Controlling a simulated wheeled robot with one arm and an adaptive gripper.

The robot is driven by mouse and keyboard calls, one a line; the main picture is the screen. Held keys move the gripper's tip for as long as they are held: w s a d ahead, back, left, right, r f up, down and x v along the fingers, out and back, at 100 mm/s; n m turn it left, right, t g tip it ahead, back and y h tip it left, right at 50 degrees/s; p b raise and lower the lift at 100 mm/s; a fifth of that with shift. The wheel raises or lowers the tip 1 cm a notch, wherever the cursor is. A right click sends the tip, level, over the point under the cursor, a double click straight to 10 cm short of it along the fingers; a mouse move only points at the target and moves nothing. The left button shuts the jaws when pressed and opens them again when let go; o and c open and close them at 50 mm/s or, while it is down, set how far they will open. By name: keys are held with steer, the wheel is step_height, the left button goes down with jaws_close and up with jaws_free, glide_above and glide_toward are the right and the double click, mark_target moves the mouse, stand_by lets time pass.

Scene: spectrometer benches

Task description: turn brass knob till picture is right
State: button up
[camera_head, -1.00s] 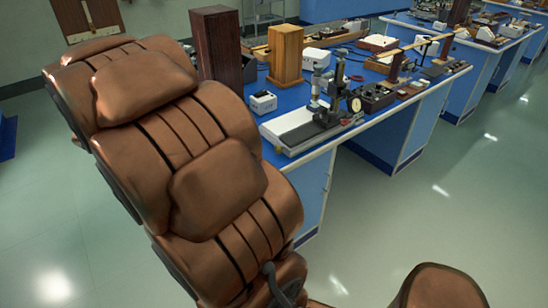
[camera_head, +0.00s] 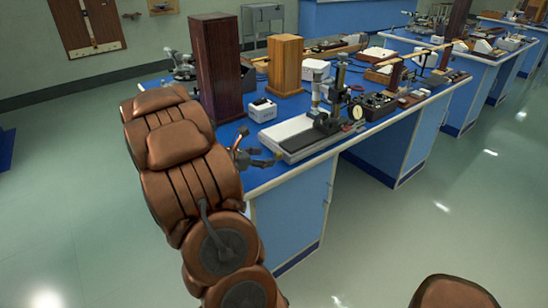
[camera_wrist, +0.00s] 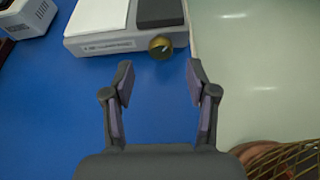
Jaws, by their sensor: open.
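The brass knob (camera_wrist: 160,47) sticks out from the front of a low grey instrument base (camera_wrist: 125,43) in the wrist view. The base carries a white top and a dark block. My gripper (camera_wrist: 160,66) is open and empty, its two fingers pointing at the knob from either side, with a gap short of it. In the head view the gripper (camera_head: 264,157) is at the bench's left front edge, just left of the instrument (camera_head: 283,139) with its upright microscope-like column (camera_head: 338,88). No picture or screen can be made out in either view.
A blue bench top (camera_wrist: 60,110) lies under the gripper; its edge and pale floor are to the right. A small white box (camera_head: 262,109) stands behind the gripper. A dark wooden tower (camera_head: 218,65), a lighter wooden box (camera_head: 285,65) and a dial (camera_head: 357,112) are nearby.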

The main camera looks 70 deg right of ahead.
mark_target(276, 156)
steer(key=shift+x, duration=2.65)
jaws_close()
steer(key=n+p, duration=0.1)
steer(key=p, duration=0.2)
steer(key=shift+r+g+p, duration=0.2)
steer(key=shift+g+p, duration=0.1)
steer(key=shift+p, duration=0.1)
steer(key=shift+f+y, duration=0.2)
steer(key=shift+y, duration=0.1)
jaws_free()
